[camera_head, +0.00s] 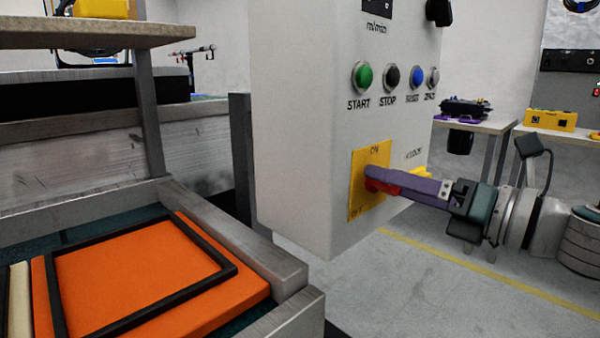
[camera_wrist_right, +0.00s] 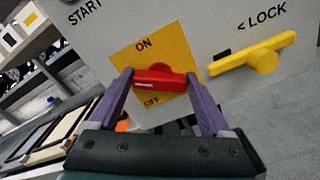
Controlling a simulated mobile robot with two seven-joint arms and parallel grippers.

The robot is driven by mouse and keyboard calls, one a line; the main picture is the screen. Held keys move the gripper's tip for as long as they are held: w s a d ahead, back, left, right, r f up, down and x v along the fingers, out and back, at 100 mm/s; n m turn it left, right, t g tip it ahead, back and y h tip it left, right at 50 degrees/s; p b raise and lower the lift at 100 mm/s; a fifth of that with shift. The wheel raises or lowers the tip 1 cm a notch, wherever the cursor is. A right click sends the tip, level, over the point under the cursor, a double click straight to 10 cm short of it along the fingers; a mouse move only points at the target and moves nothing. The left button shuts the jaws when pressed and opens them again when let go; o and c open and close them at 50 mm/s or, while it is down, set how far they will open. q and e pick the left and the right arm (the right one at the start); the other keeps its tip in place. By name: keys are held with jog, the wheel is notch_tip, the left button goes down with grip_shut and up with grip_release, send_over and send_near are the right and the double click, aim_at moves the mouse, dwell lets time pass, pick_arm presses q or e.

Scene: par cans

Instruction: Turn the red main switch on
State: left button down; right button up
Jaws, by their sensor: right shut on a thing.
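The red main switch (camera_wrist_right: 160,79) is a red handle on a yellow plate (camera_head: 369,155) marked ON at the top and OFF at the bottom, on a white control cabinet. In the right wrist view its handle lies crosswise between the two words. My right gripper (camera_wrist_right: 158,88) has its two purple fingers at the two ends of the handle and is shut on it. In the head view the right gripper (camera_head: 372,178) reaches in from the right, and its fingers hide most of the red switch (camera_head: 378,187). My left gripper is not in view.
A yellow lock handle (camera_wrist_right: 252,63) sits right of the switch. Above are a green START button (camera_head: 362,75), a black STOP button (camera_head: 390,76) and a blue button (camera_head: 416,76). A metal-framed bench with an orange panel (camera_head: 140,270) stands at left. Open floor lies below the arm.

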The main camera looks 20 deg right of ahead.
jog(key=shift+d+f+m+p, duration=0.1)
jog(key=shift+m+p, duration=0.75)
jog(key=shift+m, duration=1.95)
jog(key=shift+f+m+p, duration=0.1)
jog(key=shift+m+p, duration=0.75)
jog(key=shift+m, duration=2.25)
jog(key=o, duration=1.2)
jog(key=shift+c, duration=0.2)
jog(key=p+v, duration=0.1)
jog(key=v, duration=0.9)
